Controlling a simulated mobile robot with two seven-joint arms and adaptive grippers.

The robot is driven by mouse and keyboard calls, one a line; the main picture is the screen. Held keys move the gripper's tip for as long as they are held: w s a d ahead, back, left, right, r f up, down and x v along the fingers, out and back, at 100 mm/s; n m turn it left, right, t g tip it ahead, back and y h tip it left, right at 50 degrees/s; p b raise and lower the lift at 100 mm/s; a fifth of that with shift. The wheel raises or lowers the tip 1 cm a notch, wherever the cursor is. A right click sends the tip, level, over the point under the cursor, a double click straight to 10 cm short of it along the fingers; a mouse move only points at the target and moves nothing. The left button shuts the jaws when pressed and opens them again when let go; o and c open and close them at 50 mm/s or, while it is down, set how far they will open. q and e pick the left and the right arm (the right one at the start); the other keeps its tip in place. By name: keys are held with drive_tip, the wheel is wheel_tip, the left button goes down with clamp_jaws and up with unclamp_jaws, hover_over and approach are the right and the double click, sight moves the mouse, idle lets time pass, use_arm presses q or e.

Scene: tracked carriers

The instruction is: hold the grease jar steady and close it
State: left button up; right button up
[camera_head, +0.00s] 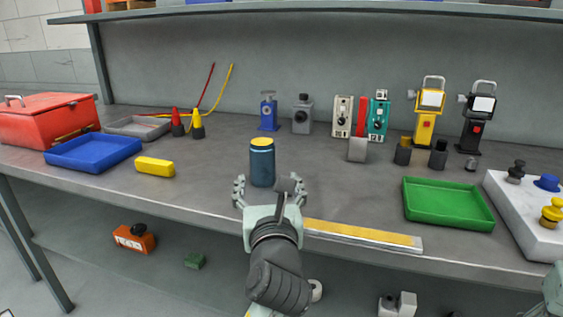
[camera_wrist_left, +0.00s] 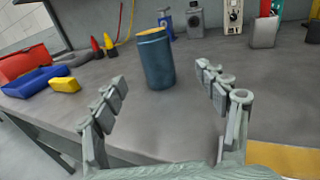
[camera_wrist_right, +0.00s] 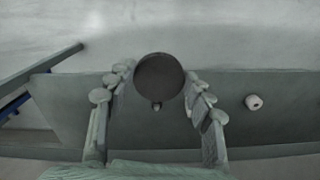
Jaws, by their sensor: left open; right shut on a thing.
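The grease jar (camera_head: 262,165) is an upright blue cylinder with a yellow top face, standing on the bench near its front edge. It also shows in the left wrist view (camera_wrist_left: 156,62). My left gripper (camera_head: 268,190) is open, its fingers spread in front of the jar, with the jar beyond the fingertips and apart from them. In the right wrist view my right gripper (camera_wrist_right: 158,98) is shut on a dark round disc (camera_wrist_right: 158,75), seen face-on, which looks like a lid. In the head view only a sliver of my right arm shows at the lower right edge.
A yellow strip (camera_head: 360,235) lies along the front edge, right of the jar. A green tray (camera_head: 447,222) is at right, a yellow block (camera_head: 155,166) and blue tray (camera_head: 70,161) at left. Several devices stand at the back. The bench around the jar is clear.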

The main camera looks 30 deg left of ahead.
sight(263, 164)
use_arm(q)
drive_tip(key=x, duration=0.6)
drive_tip(key=shift+a, duration=0.15)
drive_tip(key=shift+w, duration=0.1)
drive_tip(key=x, duration=0.5)
drive_tip(key=shift+a, duration=0.3)
drive_tip(key=shift+c, duration=0.6)
